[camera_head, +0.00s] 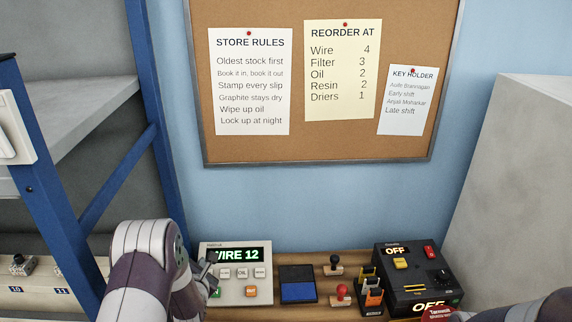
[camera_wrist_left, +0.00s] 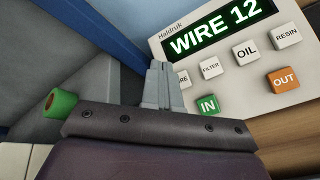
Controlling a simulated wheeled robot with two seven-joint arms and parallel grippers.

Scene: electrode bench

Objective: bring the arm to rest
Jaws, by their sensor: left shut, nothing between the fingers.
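My left arm reaches in from the lower left in the head view. My left gripper (camera_head: 208,270) is at the left edge of the grey counter box (camera_head: 232,295), whose display reads WIRE 12. In the left wrist view the gripper's fingers (camera_wrist_left: 162,84) are together and empty, in front of the box (camera_wrist_left: 235,80) near its WIRE and green IN buttons. I cannot tell whether they touch it. Part of my right arm shows at the bottom right of the head view, but its gripper does not.
On the wooden bench (camera_head: 335,258) stand a blue ink pad (camera_head: 298,291), two stamps (camera_head: 334,265) and a black device (camera_head: 412,275) reading OFF. A blue shelf frame (camera_head: 150,85) rises at left. A grey block (camera_head: 520,170) stands at right. A cork board (camera_head: 270,150) hangs behind.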

